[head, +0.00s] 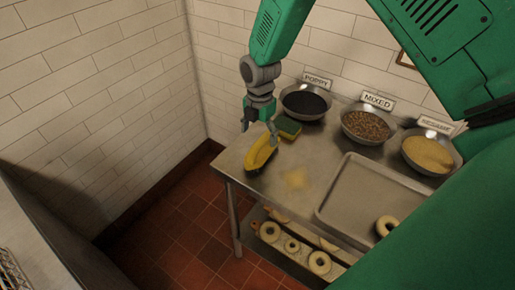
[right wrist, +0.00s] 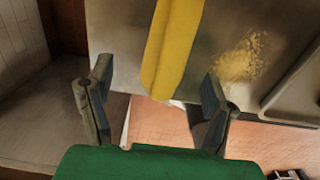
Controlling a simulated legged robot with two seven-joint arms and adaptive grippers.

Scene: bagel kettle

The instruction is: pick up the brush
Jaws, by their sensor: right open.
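The yellow brush (head: 262,152) lies near the left edge of the steel table (head: 262,186). My right gripper (head: 259,127) points down just above and behind the brush, and partly overlaps it in the head view. In the right wrist view the brush (right wrist: 170,52) runs down from the top edge, and its near end lies between the two spread fingers of my right gripper (right wrist: 150,95). The fingers are open, with gaps to the brush on both sides. My left gripper is not in view.
A green and yellow sponge (head: 288,127) lies close to the brush. Bowls of poppy (head: 306,102), mixed (head: 367,126) and sesame (head: 431,153) toppings stand along the back. A tray (head: 322,207) with a bagel is at the right. Yellow crumbs (head: 296,179) lie on the table. Bagels sit below.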

